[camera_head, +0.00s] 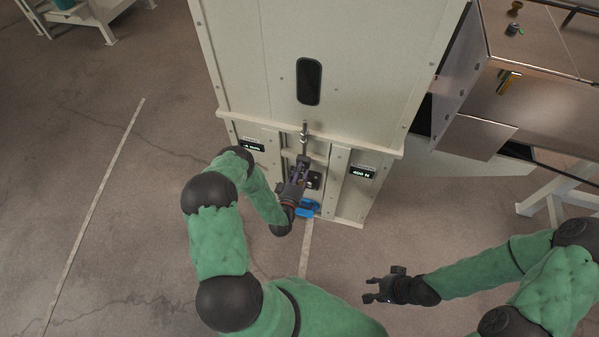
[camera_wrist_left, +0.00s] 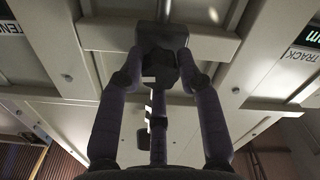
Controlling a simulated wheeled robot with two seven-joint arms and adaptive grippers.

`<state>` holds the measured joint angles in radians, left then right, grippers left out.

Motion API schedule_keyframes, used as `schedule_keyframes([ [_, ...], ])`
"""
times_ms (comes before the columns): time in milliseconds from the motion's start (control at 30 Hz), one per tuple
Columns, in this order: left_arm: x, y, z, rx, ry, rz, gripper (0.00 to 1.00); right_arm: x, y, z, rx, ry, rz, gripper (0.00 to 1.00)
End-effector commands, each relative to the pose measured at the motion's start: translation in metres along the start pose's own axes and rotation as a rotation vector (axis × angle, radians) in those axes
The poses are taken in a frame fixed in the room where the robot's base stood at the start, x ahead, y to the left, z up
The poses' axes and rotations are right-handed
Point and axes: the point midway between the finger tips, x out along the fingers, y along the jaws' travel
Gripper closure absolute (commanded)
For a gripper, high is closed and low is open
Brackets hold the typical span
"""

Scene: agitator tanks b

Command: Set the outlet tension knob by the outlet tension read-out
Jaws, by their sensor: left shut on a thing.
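The outlet tension read-out (camera_head: 362,173) is the small dark display on the right of the pale machine's lower front and reads 400 N. Part of a display labelled "TEN" (camera_wrist_left: 10,28) shows at the left wrist view's upper left. My left gripper (camera_head: 302,165) is at the middle recess, below a thin upright metal rod. In the left wrist view its fingers (camera_wrist_left: 160,78) close around a dark blocky knob (camera_wrist_left: 158,62) beneath a pale crossbar. The fingers hide much of the knob. My right gripper (camera_head: 376,290) is open and empty, away from the machine at lower right.
A second read-out (camera_head: 251,146) in mm is on the machine's left; the wrist view shows it labelled "TRACK" (camera_wrist_left: 300,54). A blue object (camera_head: 308,208) is below my left gripper. A metal-topped machine (camera_head: 540,70) stands at right.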

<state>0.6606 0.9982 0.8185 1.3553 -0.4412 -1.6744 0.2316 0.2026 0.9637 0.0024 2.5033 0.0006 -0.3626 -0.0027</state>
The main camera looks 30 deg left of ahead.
Motion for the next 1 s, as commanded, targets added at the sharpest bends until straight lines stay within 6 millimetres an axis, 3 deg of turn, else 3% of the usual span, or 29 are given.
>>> schedule_keyframes([
  [233, 0.003, -0.002, -0.006, 0.013, 0.015, -0.002, 0.97, 0.0, 0.0, 0.0, 0.0, 0.0, 0.0, 0.6],
  [267, 0.003, -0.002, -0.006, 0.013, 0.015, -0.002, 0.61, 0.0, 0.0, 0.0, 0.0, 0.0, 0.0, 0.6],
  [333, 0.003, -0.002, -0.006, 0.013, 0.014, -0.002, 0.42, 0.0, 0.0, 0.0, 0.0, 0.0, 0.0, 0.6],
  [767, -0.004, -0.002, -0.002, 0.011, 0.006, -0.002, 0.42, 0.0, 0.0, 0.0, 0.0, 0.0, 0.0, 0.6],
  [1000, -0.043, -0.002, -0.002, 0.01, 0.004, -0.005, 0.42, 0.0, 0.0, 0.0, 0.0, 0.0, 0.0, 0.6],
])
